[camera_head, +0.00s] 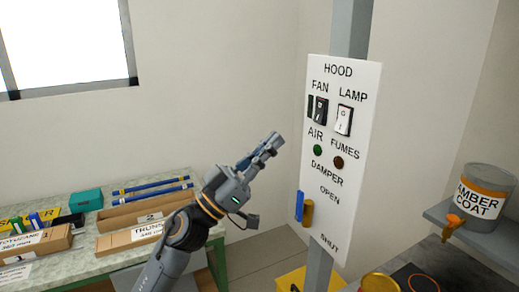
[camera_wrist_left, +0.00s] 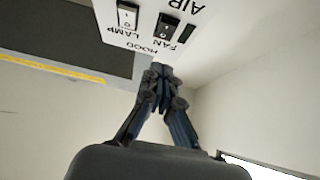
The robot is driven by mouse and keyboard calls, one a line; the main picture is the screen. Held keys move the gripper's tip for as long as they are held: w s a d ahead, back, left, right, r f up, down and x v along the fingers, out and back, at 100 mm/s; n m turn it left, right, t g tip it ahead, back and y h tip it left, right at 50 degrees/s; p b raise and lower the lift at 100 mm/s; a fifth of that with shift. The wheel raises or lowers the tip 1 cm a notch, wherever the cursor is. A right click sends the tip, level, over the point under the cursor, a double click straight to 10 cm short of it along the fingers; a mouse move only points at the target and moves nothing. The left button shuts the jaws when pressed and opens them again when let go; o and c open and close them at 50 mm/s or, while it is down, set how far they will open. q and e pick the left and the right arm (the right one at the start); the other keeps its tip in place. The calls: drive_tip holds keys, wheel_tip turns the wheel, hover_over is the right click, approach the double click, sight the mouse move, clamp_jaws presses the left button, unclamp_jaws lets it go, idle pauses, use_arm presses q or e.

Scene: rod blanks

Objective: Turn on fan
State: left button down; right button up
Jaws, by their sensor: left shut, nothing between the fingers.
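The white hood panel (camera_head: 335,215) stands on a grey post. Its black fan rocker switch (camera_head: 321,110) sits under the word FAN, with a dark narrow strip beside its left edge. Which way the rocker is tipped is too small to tell. The white lamp switch (camera_head: 344,120) is to its right. My left gripper (camera_head: 275,140) is shut and empty, left of the panel and apart from it in the head view. In the left wrist view the picture is inverted; the fingertips (camera_wrist_left: 161,70) point toward the panel near the fan switch (camera_wrist_left: 166,25). My right gripper is not in view.
Below the switches are a green AIR light (camera_head: 318,149), a dark red FUMES light (camera_head: 338,162) and a damper lever (camera_head: 306,212). A bench (camera_head: 85,266) with labelled boxes is at left. An amber coat can (camera_head: 485,190) stands on a shelf at right.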

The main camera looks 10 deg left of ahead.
sight(318, 113)
use_arm(q)
drive_tip(key=w+d, duration=0.1)
drive_tip(key=w+d+r, duration=0.1)
drive_tip(key=d, duration=0.1)
drive_tip(key=w+d+r+p, duration=0.1)
drive_tip(key=d, duration=0.1)
drive_tip(key=shift+w+d+r, duration=0.15)
drive_tip(key=shift+w+r, duration=0.1)
drive_tip(key=shift+w, duration=0.15)
drive_tip(key=shift+w+d+f, duration=0.1)
drive_tip(key=shift+w+d, duration=0.25)
drive_tip(key=shift+d, duration=0.1)
